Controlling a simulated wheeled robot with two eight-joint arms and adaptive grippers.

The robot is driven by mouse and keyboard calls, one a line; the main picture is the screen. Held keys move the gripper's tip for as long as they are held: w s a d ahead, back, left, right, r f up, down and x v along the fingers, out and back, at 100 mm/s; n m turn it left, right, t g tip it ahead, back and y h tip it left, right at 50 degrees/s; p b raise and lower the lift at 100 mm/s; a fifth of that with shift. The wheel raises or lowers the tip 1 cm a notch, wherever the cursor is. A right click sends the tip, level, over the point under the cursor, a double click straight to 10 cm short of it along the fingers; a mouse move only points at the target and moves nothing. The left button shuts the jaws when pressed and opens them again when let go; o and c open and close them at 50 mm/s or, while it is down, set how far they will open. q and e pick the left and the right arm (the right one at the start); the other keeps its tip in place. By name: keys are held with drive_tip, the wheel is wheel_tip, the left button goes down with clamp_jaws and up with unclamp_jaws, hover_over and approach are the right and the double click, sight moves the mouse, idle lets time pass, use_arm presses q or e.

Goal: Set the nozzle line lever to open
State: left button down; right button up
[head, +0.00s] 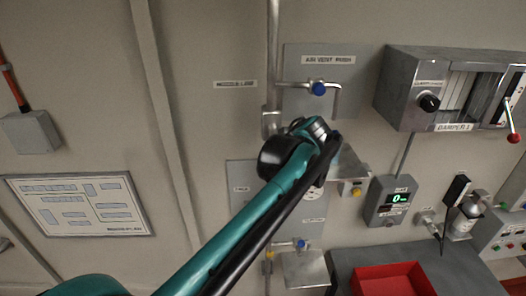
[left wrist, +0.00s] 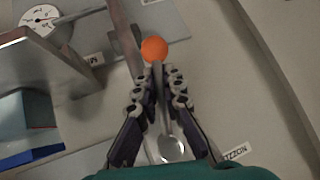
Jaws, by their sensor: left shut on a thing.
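The nozzle line lever has an orange ball knob (left wrist: 154,49) and a thin metal stem (left wrist: 159,82) in the left wrist view. The stem runs down the picture to a round metal hub (left wrist: 173,148). My left gripper (left wrist: 158,76) is shut on the lever's stem just below the knob, one finger on each side. In the head view my left arm hides the lever and the gripper fingers. The nozzle line label (head: 235,84) is left of a vertical pipe (head: 273,55); part of it shows in the left wrist view (left wrist: 236,152). My right gripper is not in view.
An air vent panel (head: 355,62) with a blue-knobbed valve (head: 319,88) is above my wrist. A damper box (head: 395,95), a digital readout (head: 397,198) and a red tray (head: 372,284) are to the right. A round gauge (left wrist: 40,20) is at upper left in the wrist view.

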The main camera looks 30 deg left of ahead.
use_arm(q)
drive_tip(key=shift+w+d+f+n+t+h, duration=0.15)
drive_tip(key=shift+w+d+n+t+h, duration=0.2)
drive_tip(key=shift+d+n+h, duration=0.4)
drive_tip(key=shift+a+h, duration=0.1)
drive_tip(key=shift+h, duration=0.15)
drive_tip(key=c, duration=1.6)
unclamp_jaws()
drive_tip(key=v, duration=1.2)
drive_tip(key=shift+f, duration=0.1)
drive_tip(key=s+d+f+m+h+b, duration=0.1)
drive_tip(key=s+f+b, duration=0.4)
drive_tip(key=f+b, duration=0.6)
drive_tip(key=s+d+f+m+h+b, duration=0.1)
drive_tip(key=s+f+m+h+b, duration=0.2)
drive_tip(key=f+b, duration=0.9)
drive_tip(key=s+d+f+m+h+b, duration=0.2)
drive_tip(key=s+f+m+b, duration=0.3)
drive_tip(key=f, duration=3.4)
drive_tip(key=shift+s+d+f+t+b, duration=0.15)
drive_tip(key=shift+s+b, duration=0.5)
drive_tip(key=shift+b, duration=1.2)
drive_tip(key=shift+s+a+f+t+b, duration=0.15)
drive_tip(key=shift+s+b, duration=0.5)
drive_tip(key=shift+b, duration=1.15)
